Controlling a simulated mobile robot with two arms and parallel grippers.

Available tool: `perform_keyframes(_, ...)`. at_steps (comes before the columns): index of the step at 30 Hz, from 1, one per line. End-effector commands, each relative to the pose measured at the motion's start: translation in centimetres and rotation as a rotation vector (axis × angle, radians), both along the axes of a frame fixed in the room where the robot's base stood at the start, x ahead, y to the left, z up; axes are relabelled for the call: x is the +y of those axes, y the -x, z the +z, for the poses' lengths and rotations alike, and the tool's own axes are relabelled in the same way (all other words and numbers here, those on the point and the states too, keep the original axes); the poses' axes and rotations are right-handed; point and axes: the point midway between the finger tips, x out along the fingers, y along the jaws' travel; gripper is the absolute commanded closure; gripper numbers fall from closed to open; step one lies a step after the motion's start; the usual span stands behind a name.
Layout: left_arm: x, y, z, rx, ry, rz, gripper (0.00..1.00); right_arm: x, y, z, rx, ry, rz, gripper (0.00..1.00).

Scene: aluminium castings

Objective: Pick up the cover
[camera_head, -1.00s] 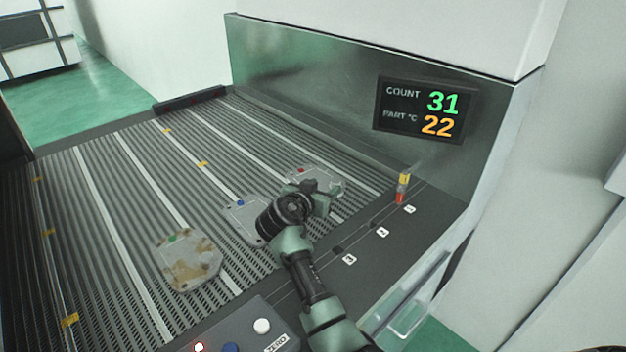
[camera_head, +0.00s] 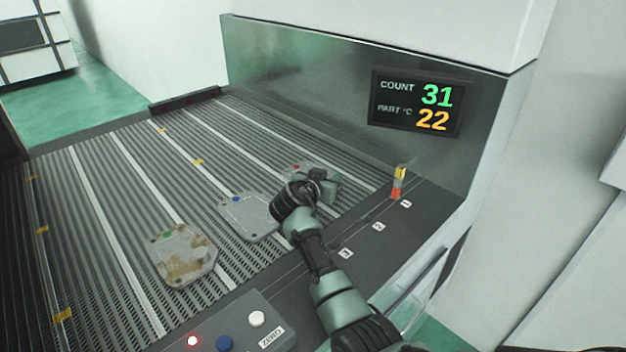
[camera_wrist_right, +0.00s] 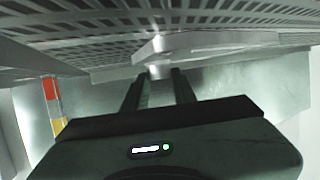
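Three flat grey castings that look like covers lie on the slatted bed. The nearest cover (camera_head: 182,262) has a green dot and brown stains. The middle cover (camera_head: 246,222) has a blue dot, and my right wrist hides part of it. The far cover (camera_head: 297,170) has a red dot and is mostly hidden by my right gripper (camera_head: 325,184). In the right wrist view, the fingers of my right gripper (camera_wrist_right: 158,82) stand apart, close to a grey raised part of a cover (camera_wrist_right: 158,47). I cannot tell if they touch it. My left gripper is out of view.
A red and yellow post (camera_head: 398,183) stands on the right ledge by number 1; it also shows in the right wrist view (camera_wrist_right: 53,103). A button box (camera_head: 228,330) is at the near edge. The left bed is clear.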

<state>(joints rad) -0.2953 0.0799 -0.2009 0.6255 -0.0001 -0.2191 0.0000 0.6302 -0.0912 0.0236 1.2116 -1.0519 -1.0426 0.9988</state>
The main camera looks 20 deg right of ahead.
Motion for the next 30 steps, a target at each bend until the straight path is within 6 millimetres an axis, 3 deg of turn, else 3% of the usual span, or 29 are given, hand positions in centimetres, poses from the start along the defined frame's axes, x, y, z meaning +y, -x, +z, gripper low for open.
perform_keyframes(10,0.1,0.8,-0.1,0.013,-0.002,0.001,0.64,0.0,0.0,0.2,-0.002,-0.001,0.0,1.0)
perform_keyframes(16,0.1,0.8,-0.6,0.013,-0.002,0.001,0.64,0.0,-0.1,1.6,-0.007,-0.001,0.0,1.0)
perform_keyframes(23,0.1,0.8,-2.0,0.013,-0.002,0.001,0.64,0.1,-0.1,6.0,-0.012,-0.003,0.0,1.0)
perform_keyframes(30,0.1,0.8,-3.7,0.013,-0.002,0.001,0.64,0.1,0.0,12.1,-0.011,-0.001,0.001,1.0)
